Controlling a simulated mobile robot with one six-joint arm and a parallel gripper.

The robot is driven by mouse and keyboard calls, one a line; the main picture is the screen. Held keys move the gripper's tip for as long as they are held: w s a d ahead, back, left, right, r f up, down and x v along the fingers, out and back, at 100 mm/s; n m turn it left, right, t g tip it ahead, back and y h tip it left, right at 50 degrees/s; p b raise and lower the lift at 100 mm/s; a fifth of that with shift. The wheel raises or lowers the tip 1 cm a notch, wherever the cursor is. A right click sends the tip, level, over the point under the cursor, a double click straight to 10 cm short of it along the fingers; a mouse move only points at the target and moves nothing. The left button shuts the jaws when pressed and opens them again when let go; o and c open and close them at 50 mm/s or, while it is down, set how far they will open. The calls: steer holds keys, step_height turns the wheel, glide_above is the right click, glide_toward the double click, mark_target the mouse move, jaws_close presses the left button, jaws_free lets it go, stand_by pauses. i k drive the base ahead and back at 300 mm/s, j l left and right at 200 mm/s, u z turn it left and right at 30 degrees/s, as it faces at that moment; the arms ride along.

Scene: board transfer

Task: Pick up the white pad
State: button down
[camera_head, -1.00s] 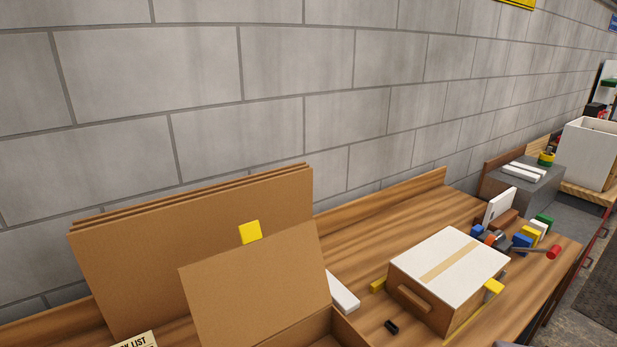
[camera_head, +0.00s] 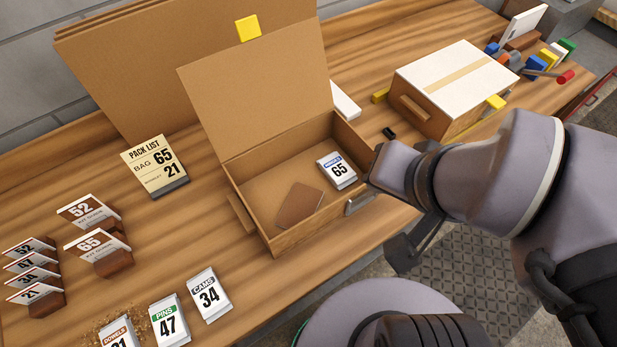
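A plain white slab (camera_head: 344,101), which may be the white pad, lies on the wooden bench behind the right edge of the open cardboard box's raised lid. The lid hides part of it. My arm reaches in from the right. My gripper (camera_head: 405,252) seems to be the dark part low beside the bench's front edge, in front of the box and well apart from the slab. Its fingers do not show clearly, so I cannot tell whether it is open or shut.
The open box (camera_head: 258,170) holds a bag marked 65 (camera_head: 337,171) and a brown piece (camera_head: 299,204). A white-topped box (camera_head: 462,68) stands at right.

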mark_target(349, 111)
steer(key=i+l+u, duration=0.2)
steer(key=l+u, duration=0.2)
steer(key=i+l+u, duration=0.1)
steer(key=l+u, duration=0.25)
steer(key=l, duration=0.25)
steer(key=l+u, duration=0.4)
steer(key=l, duration=0.15)
